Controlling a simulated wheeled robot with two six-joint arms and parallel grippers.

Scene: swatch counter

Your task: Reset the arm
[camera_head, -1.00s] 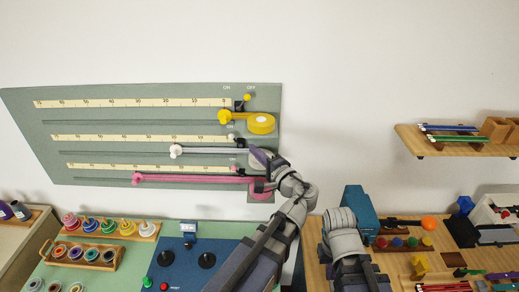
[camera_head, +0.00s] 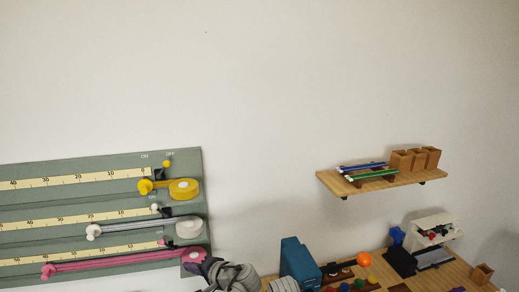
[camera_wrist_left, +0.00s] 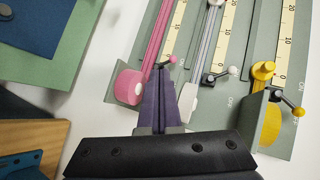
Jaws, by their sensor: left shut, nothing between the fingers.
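A grey-green wall board (camera_head: 120,165) carries yellow, white and pink tapes on scales. The yellow reel (camera_head: 184,189), white reel (camera_head: 189,228) and pink reel (camera_head: 194,255) sit at its right end. My left gripper (camera_head: 205,266) is at the pink reel's lower right in the head view. In the left wrist view its fingers (camera_wrist_left: 160,88) are together and empty, beside the pink reel (camera_wrist_left: 129,87) and near a small pink knob (camera_wrist_left: 172,59). I cannot tell whether they touch. My right gripper is out of view; only a bit of that arm shows at the bottom.
A wall shelf (camera_head: 395,181) at the right holds pencils and wooden cups (camera_head: 416,159). Below it, a wooden counter (camera_head: 446,275) bears a teal box (camera_head: 298,262), an orange ball (camera_head: 364,259) and other small items. The wall above is bare.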

